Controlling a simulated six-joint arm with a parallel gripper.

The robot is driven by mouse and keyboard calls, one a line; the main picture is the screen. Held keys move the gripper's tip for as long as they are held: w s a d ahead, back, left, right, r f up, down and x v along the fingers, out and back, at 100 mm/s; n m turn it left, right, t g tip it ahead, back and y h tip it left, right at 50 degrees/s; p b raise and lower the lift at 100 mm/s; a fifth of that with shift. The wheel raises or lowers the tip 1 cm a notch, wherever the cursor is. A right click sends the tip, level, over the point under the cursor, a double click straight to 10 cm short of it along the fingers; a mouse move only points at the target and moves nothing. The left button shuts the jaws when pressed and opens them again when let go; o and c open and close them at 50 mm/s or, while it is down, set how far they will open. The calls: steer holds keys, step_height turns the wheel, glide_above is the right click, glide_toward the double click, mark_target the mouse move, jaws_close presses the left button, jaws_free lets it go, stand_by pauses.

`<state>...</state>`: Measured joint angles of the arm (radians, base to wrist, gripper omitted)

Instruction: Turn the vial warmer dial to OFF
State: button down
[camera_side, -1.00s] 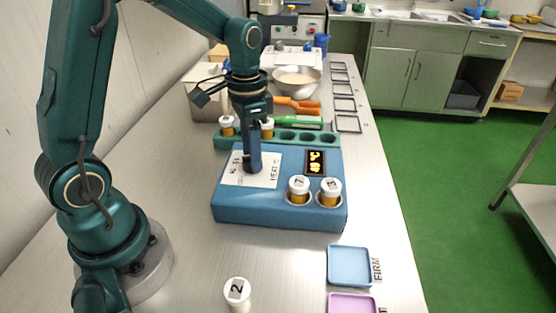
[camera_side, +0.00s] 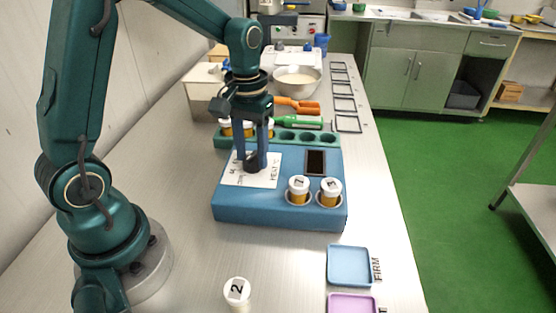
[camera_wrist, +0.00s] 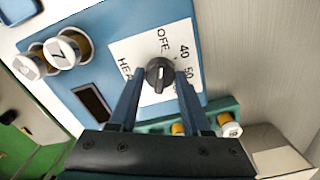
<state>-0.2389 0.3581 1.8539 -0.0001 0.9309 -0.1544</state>
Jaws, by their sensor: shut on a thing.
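The vial warmer (camera_side: 235,208) is a blue box on the steel table. Its black dial (camera_wrist: 159,74) sits on a white label plate (camera_wrist: 135,50) with OFF, 40, 50 and HEAT markings; the dial also shows in the side view (camera_side: 252,162). My gripper (camera_wrist: 156,78) points down over the plate and is shut on the dial, one finger at each side. A pale line shows on the dial's face, roughly along the direction of OFF, but I cannot tell its pointing end. The warmer's display (camera_side: 316,162) is dark. Two white-capped amber vials (camera_side: 299,190) (camera_side: 331,192) stand in the warmer.
A green rack (camera_side: 303,136) with capped vials stands behind the warmer. A loose vial (camera_side: 237,292) marked 2, a blue tray (camera_side: 348,266) and a purple tray (camera_side: 352,303) are in front. A bowl (camera_side: 297,82) and orange- and green-handled tools lie behind.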

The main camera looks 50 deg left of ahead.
mark_target(252, 155)
steer(key=shift+w+r, duration=0.1)
stand_by(0.3)
steer(key=shift+c, duration=1.8)
jaws_free()
steer(key=shift+r, duration=2.55)
